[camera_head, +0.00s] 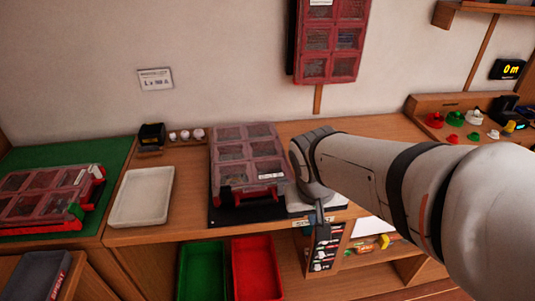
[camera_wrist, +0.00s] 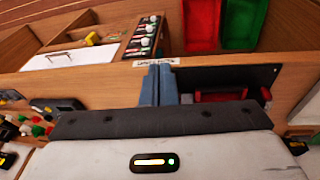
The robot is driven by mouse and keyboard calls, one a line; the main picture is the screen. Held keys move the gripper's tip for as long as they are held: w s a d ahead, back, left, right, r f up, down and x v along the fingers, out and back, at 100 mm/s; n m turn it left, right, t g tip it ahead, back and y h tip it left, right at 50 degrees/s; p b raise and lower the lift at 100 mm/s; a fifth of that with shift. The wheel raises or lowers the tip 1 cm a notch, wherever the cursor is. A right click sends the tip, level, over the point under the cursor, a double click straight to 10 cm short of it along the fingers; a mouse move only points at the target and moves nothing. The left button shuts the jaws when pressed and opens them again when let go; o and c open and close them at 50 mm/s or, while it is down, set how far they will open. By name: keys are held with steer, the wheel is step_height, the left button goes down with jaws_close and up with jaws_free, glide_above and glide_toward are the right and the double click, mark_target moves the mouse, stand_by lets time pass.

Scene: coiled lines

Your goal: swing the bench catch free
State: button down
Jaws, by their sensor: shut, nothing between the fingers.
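A clear-lidded case with red parts (camera_head: 248,160) lies closed on a black mat (camera_head: 230,217) on the bench. Its red front edge shows a handle and what look like red catches; I cannot tell their exact position. In the wrist view, the red handle part (camera_wrist: 222,95) shows right of the fingers, partly hidden by my gripper body. My gripper (camera_head: 320,222) is at the bench's front edge, right of the case and apart from it. Its blue fingers (camera_wrist: 159,84) are together and empty, in front of a small white label.
A white tray (camera_head: 141,196) stands left of the case. A second red case (camera_head: 45,200) lies on a green mat at far left. Green (camera_head: 202,270) and red bins (camera_head: 257,268) sit below the bench front. Small coloured parts (camera_head: 455,119) lie at back right.

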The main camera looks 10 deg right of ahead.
mark_target(285, 208)
steer(key=w+a+f+t+h+p, duration=0.1)
steer(key=w+a+f+h, duration=0.1)
steer(key=w, duration=0.5)
steer(key=w+a+f+t+h, duration=0.1)
steer(key=w+a+f+h, duration=0.1)
steer(key=w+a+f, duration=0.2)
steer(key=w, duration=0.3)
steer(key=shift+a+f+p, duration=0.25)
steer(key=shift+f+p, duration=0.1)
steer(key=shift+p, duration=0.05)
steer(key=shift+w, duration=0.1)
steer(key=x, duration=1)
steer(key=shift+p, duration=0.35)
